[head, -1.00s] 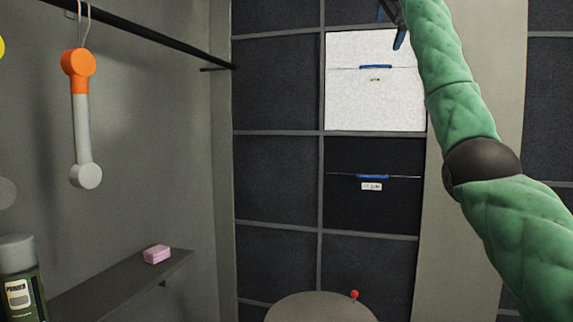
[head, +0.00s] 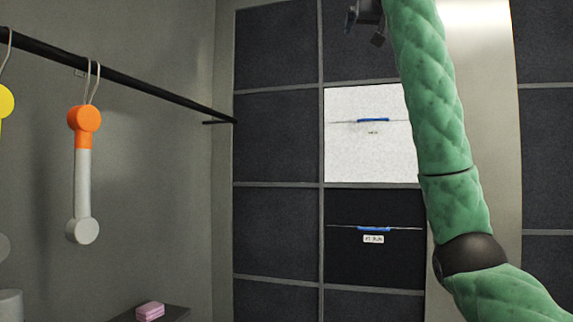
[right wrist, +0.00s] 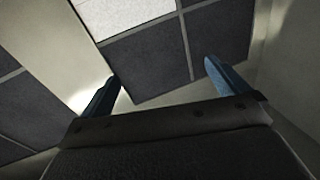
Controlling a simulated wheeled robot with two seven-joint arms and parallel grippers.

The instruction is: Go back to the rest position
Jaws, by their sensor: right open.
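My right arm, in a green padded sleeve, reaches up the right side of the head view. Its gripper (head: 364,20) is at the top edge, partly cut off, in front of the dark wall panels and above the white box (head: 365,155). In the right wrist view the two blue fingers (right wrist: 160,76) stand wide apart with nothing between them. Dark panels and part of a white panel show beyond them. My left gripper is in neither view.
A black rail (head: 130,80) on the left wall carries a hanging orange-and-white tool (head: 83,175) and a yellow one (head: 5,102). A pink block (head: 150,311) lies on a shelf at lower left. A dark box (head: 374,262) sits below the white one.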

